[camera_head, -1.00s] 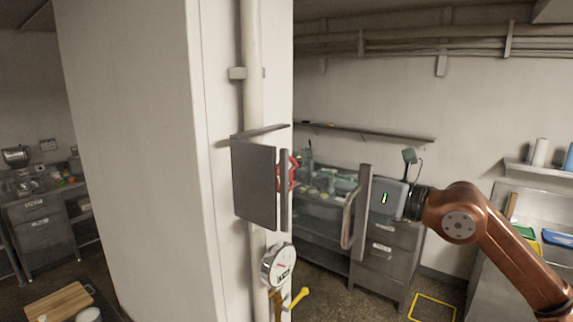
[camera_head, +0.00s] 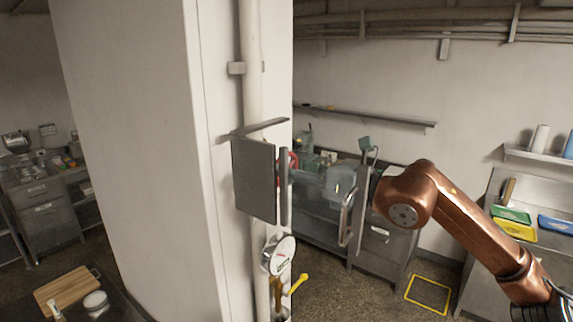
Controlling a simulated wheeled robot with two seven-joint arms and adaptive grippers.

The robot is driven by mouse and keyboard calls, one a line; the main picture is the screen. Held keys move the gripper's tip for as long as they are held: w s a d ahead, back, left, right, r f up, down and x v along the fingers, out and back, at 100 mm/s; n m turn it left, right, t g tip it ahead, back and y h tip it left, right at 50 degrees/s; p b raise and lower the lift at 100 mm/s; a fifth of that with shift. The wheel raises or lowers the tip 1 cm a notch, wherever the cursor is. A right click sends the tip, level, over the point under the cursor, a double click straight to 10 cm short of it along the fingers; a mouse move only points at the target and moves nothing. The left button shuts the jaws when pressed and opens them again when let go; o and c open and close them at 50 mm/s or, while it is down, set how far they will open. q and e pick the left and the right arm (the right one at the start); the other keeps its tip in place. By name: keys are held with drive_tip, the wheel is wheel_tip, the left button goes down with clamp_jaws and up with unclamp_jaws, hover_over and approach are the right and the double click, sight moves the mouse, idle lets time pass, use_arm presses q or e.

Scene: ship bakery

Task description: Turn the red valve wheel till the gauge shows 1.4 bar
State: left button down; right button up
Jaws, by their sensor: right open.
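The red valve wheel (camera_head: 293,160) shows only as a thin red sliver behind the grey metal guard (camera_head: 255,180) on the pillar; most of it is hidden. The round white gauge (camera_head: 281,256) sits below it on the pipe, seen at a slant; its reading is too small to tell. My left gripper is out of view.
The white pillar (camera_head: 140,150) and its vertical pipe (camera_head: 252,70) stand close. A yellow lever (camera_head: 298,284) juts out below the gauge. A cutting board (camera_head: 66,289) lies at lower left. Steel counters and a wall shelf (camera_head: 370,115) are behind; a yellow floor square (camera_head: 428,294) is at right.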

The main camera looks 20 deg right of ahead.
drive_tip(key=c, duration=0.9)
drive_tip(key=shift+a+f+n+b, duration=0.1)
drive_tip(key=shift+f+n+b, duration=0.05)
drive_tip(key=shift+n+b, duration=0.7)
drive_tip(key=shift+n, duration=0.25)
drive_tip(key=o, duration=0.9)
drive_tip(key=shift+s, duration=0.1)
